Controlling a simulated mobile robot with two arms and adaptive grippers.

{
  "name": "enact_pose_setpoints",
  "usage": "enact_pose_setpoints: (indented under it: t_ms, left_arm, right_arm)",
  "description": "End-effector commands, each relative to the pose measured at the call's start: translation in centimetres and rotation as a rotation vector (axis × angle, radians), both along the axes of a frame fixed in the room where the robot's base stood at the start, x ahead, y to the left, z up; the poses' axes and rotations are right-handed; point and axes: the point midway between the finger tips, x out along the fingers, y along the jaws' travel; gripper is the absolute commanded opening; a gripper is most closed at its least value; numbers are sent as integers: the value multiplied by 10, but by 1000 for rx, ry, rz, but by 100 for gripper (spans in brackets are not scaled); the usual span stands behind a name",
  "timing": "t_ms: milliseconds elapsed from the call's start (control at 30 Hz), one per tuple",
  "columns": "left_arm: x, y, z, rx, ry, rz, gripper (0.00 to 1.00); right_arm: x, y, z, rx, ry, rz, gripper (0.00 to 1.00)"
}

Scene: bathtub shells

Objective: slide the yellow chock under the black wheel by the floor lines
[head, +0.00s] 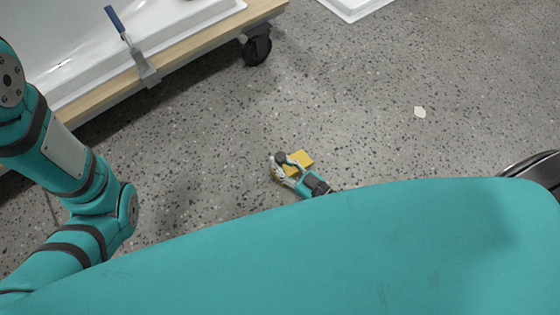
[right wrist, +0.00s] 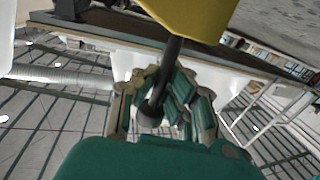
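The yellow chock (head: 302,158) is low over or on the grey speckled floor; I cannot tell whether it touches. A dark handle rod with a round knob sticks out of it. My right gripper (head: 281,169) has its fingers closed around this handle. In the right wrist view the chock (right wrist: 190,16) is at the top, and its rod runs down between the finger pads of the gripper (right wrist: 163,100). The black wheel (head: 257,49) is under the corner of a wooden platform, up and left of the chock and apart from it. My left gripper is out of view. No floor lines show clearly near the wheel.
The wooden platform (head: 205,45) bears a white tub shell (head: 185,22). A blue-handled tool (head: 130,44) stands at its edge. Another white shell (head: 352,7) is at the top. A pale flake (head: 420,112) lies on the floor. The floor between chock and wheel is clear.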

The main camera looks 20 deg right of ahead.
Motion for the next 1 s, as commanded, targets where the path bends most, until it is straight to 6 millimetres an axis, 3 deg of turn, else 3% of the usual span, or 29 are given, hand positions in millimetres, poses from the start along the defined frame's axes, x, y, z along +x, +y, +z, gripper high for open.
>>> enact_pose_setpoints:
  t_ms: [33,200,567,1000]
  left_arm:
    - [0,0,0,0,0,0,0]
    - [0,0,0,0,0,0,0]
    - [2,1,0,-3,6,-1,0]
    - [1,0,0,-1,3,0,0]
  right_arm:
    - [0,0,0,1,-1,0,11]
    - [0,0,0,0,0,0,33]
    - [-7,-4,-1,-1,4,0,33]
    - [-79,-49,-1,-2,3,0,33]
